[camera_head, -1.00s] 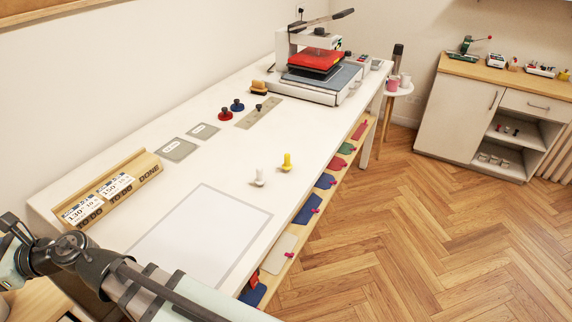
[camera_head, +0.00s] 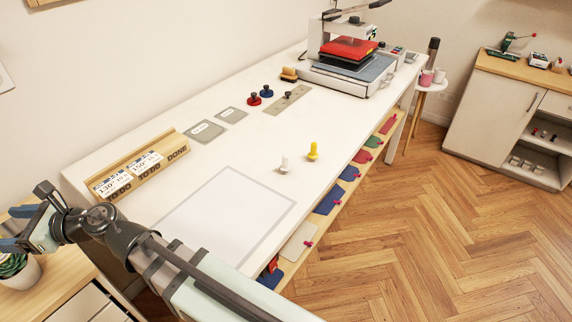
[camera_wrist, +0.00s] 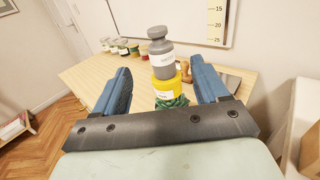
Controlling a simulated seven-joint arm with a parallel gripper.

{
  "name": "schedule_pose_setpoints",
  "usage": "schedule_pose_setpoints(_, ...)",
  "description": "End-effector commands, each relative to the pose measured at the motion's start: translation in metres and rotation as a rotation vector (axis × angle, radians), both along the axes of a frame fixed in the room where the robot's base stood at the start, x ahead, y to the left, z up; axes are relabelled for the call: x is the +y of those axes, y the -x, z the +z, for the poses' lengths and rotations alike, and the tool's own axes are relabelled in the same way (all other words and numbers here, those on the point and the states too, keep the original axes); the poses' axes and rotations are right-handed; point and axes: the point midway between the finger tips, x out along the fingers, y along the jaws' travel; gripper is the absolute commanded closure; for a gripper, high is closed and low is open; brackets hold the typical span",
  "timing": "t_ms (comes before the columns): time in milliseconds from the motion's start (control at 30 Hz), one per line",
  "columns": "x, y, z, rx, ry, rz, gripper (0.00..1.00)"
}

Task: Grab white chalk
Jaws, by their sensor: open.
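The white chalk (camera_head: 284,164), a small upright piece on a pale base, stands on the white worktable (camera_head: 190,172). A similar yellow piece (camera_head: 312,151) stands just to its right and slightly behind. My gripper (camera_head: 12,225) is at the left edge of the head view, far from the chalk and beyond the table's left end. In the wrist view its two blue fingers (camera_wrist: 160,68) are spread apart with nothing held. The chalk does not show in the wrist view.
A grey-topped bottle (camera_wrist: 160,52) and a yellow container (camera_wrist: 166,90) appear beyond my fingers, over a wooden surface (camera_wrist: 86,72). A sign rack (camera_head: 140,165) sits at the worktable's left. A heat press (camera_head: 348,62) stands at its far end. The table around the chalk is clear.

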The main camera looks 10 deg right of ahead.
Motion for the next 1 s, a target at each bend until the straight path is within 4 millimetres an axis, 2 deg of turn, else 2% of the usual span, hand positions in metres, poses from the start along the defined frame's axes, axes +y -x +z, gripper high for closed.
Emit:
schedule_pose_setpoints(367,0.000,0.000,0.000,0.000,0.000,0.000,0.27)
schedule_pose_setpoints(600,0.000,0.000,0.000,0.000,0.000,0.000,0.48)
schedule_pose_setpoints(833,0.000,-0.001,0.000,0.000,0.000,-0.001,0.48)
schedule_pose_setpoints(933,-0.005,-0.010,0.000,0.000,0.000,-0.015,0.48)
schedule_pose_setpoints(1000,-0.014,-0.024,0.000,0.000,0.000,-0.037,0.48)
